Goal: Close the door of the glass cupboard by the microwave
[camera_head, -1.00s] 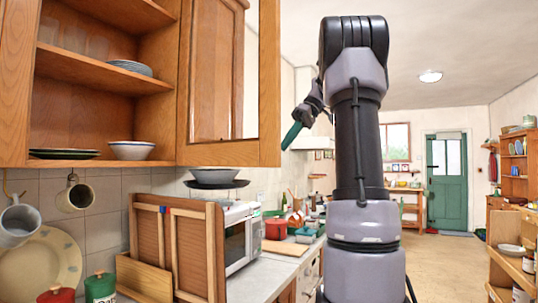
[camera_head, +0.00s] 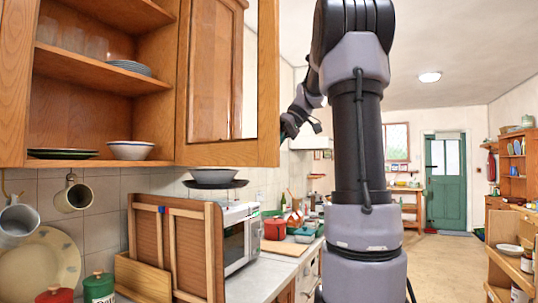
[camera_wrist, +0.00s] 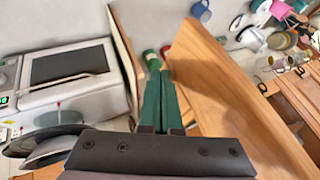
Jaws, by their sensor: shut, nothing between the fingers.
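The glass cupboard's wooden door (camera_head: 268,120) stands open at the right of the open shelves in the head view. A clear pane shows inside its frame. A wooden panel (camera_wrist: 235,95), which looks like this door, runs diagonally just right of my fingers in the wrist view. My gripper (camera_head: 287,131) has green fingers and is at the door's outer edge, on its far side. The door partly hides the fingers in the head view. In the wrist view my gripper (camera_wrist: 162,85) is shut and empty; I cannot tell whether it touches the door. The microwave (camera_head: 241,235) stands on the counter below.
The cupboard shelves hold glasses, plates and a bowl (camera_head: 130,150). Bowls (camera_head: 213,175) sit above the microwave, below the door. Wooden panels (camera_head: 190,245) stand beside the microwave. Mugs (camera_head: 74,195) hang under the cupboard. The floor (camera_head: 450,265) at right is open.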

